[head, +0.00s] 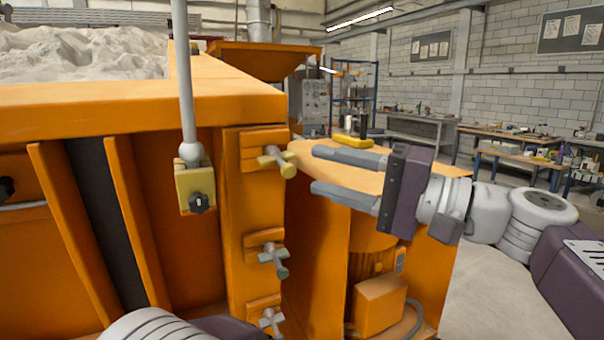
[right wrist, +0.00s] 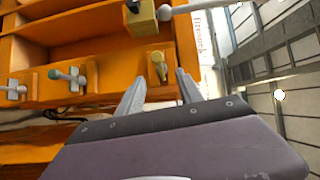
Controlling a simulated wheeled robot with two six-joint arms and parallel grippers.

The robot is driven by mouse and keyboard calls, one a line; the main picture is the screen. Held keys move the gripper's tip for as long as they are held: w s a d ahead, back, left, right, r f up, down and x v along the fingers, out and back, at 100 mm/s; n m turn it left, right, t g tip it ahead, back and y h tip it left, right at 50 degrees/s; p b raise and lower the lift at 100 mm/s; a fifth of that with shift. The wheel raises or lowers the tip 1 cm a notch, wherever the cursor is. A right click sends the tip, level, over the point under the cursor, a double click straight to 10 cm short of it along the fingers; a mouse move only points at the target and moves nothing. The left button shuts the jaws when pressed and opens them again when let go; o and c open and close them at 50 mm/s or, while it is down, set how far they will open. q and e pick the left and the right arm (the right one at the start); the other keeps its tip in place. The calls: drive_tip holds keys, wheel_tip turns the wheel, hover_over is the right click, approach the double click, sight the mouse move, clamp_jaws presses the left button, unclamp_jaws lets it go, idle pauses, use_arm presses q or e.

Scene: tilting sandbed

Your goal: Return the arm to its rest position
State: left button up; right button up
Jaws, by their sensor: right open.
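My right gripper (head: 313,168) is open and empty, its two grey fingers pointing left towards the orange sandbed frame (head: 237,210). A yellow T-handle (head: 274,160) on the frame's corner post is just beyond the fingertips in the head view. In the right wrist view, the open gripper (right wrist: 160,78) has the yellow handle (right wrist: 157,66) seen between and beyond its fingertips, apparently not gripped. My left gripper is not in view; a ribbed arm link of mine shows at the bottom edge of the head view.
Two more T-handles, a middle (head: 273,258) and a lower one (head: 271,320), sit below on the post. A grey rod (head: 187,80) ends in a yellow block (head: 195,187). An orange ledge (head: 445,180) lies behind my gripper. Open floor (head: 500,290) shows at right.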

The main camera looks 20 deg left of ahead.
drive_tip(key=shift+d, duration=0.25)
